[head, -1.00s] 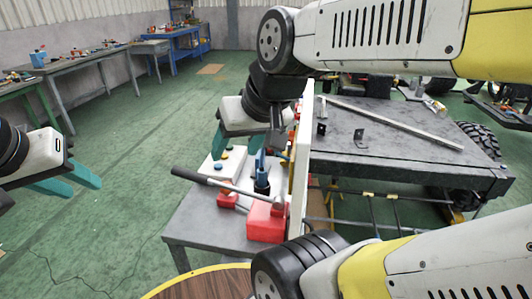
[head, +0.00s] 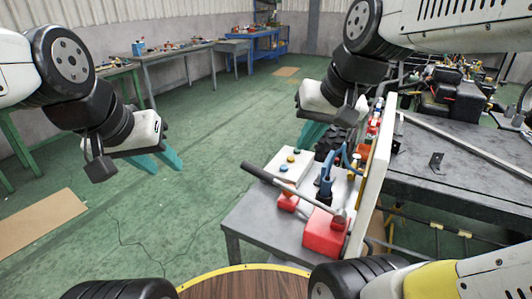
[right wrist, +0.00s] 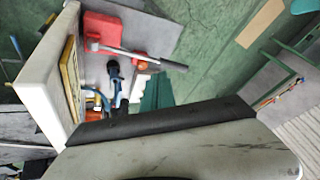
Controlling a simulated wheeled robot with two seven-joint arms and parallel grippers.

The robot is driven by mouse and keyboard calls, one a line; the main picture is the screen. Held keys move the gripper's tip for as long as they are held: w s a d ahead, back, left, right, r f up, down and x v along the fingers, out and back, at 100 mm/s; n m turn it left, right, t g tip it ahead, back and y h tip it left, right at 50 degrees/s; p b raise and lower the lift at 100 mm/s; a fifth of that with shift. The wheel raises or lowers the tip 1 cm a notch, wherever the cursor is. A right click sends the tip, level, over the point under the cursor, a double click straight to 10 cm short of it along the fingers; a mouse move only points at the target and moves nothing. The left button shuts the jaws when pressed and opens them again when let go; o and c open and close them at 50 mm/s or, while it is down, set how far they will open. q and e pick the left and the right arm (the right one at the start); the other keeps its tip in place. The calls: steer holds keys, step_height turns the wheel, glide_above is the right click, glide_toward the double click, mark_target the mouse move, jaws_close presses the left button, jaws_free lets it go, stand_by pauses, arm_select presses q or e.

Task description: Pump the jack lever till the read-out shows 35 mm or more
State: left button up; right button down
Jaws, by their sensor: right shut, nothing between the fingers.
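The jack has a red base (head: 325,233) on a small grey table, also in the right wrist view (right wrist: 130,35). Its grey lever (head: 305,199) slants up left to a black grip (head: 262,175); the lever also shows in the right wrist view (right wrist: 135,56). My right gripper (head: 311,134) is shut and empty, beyond the button box and apart from the lever; its teal fingers show in the right wrist view (right wrist: 158,92). My left gripper (head: 168,172) hangs left of the table, its two fingers apart and empty. No read-out value is legible.
A white box with coloured buttons (head: 285,167) and a blue-handled item (head: 326,181) stand beside the lever. A white upright panel (head: 372,180) edges the grey table (head: 262,232) on the right. A dark workbench (head: 460,180) is beyond.

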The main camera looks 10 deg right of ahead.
steer(key=w+a+f+m+g, duration=0.1)
steer(key=w+m+g, duration=0.1)
steer(key=w, duration=0.7)
steer(key=w+a+f+m+g, duration=0.2)
steer(key=w+m+g, duration=0.1)
steer(key=w, duration=0.6)
steer(key=shift+w+m+g+y, duration=0.3)
steer(key=shift+m+y, duration=0.1)
steer(key=shift+m, duration=0.1)
steer(key=shift+a+f, duration=0.1)
steer(key=shift+f, duration=0.1)
steer(key=x, duration=1.3)
steer(key=shift+a+f, duration=0.15)
steer(key=shift+f, duration=0.25)
